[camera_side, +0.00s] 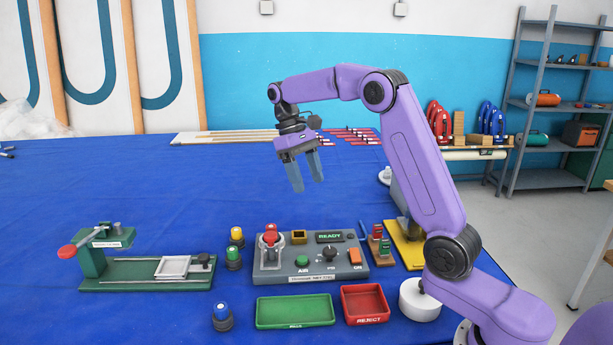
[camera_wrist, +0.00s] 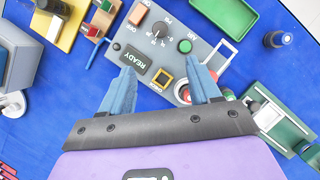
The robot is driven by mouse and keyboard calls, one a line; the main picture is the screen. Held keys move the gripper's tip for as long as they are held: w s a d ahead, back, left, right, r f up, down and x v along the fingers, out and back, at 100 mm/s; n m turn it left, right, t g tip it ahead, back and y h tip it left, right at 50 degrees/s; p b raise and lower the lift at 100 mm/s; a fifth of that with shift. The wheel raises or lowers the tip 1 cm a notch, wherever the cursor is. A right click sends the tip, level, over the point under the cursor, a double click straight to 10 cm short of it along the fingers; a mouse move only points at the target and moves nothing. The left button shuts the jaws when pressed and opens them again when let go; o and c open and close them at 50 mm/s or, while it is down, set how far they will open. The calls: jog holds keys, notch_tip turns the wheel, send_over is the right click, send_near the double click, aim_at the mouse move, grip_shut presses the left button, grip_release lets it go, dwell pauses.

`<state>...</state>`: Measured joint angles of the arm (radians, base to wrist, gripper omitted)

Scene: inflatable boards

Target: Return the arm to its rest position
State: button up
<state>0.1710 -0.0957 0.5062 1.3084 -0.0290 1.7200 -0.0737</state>
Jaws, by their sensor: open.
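My purple arm is bent over the blue table, with my gripper (camera_side: 306,172) hanging in the air above and behind the grey control box (camera_side: 310,272). The gripper's two bluish fingers are apart, pointing down, with nothing between them. In the wrist view my gripper (camera_wrist: 165,90) shows its fingers spread. The control box (camera_wrist: 205,50) lies below, with its READY display, black knob and green button. The fingers are well clear of the box and hide parts of it in the wrist view.
A green tray (camera_side: 295,311) and a red REJECT tray (camera_side: 366,303) lie in front of the box. A green press fixture (camera_side: 145,271) stands at left. Capped cylinders (camera_side: 234,256) stand between fixture and box; another (camera_side: 222,318) is nearer the front.

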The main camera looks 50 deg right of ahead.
dwell(0.3)
jog(key=s+a+f+n+t+h, duration=0.1)
jog(key=s+a+f+n+t, duration=0.15)
jog(key=s+a+n, duration=0.7)
jog(key=s+a+f+n+t+y, duration=0.1)
jog(key=s+f+n+t, duration=0.1)
jog(key=s, duration=2)
notch_tip(320, 180, down, 2)
jog(key=shift+s+a+f+n, duration=0.2)
jog(key=shift+s+n, duration=0.2)
jog(key=shift+n, duration=0.15)
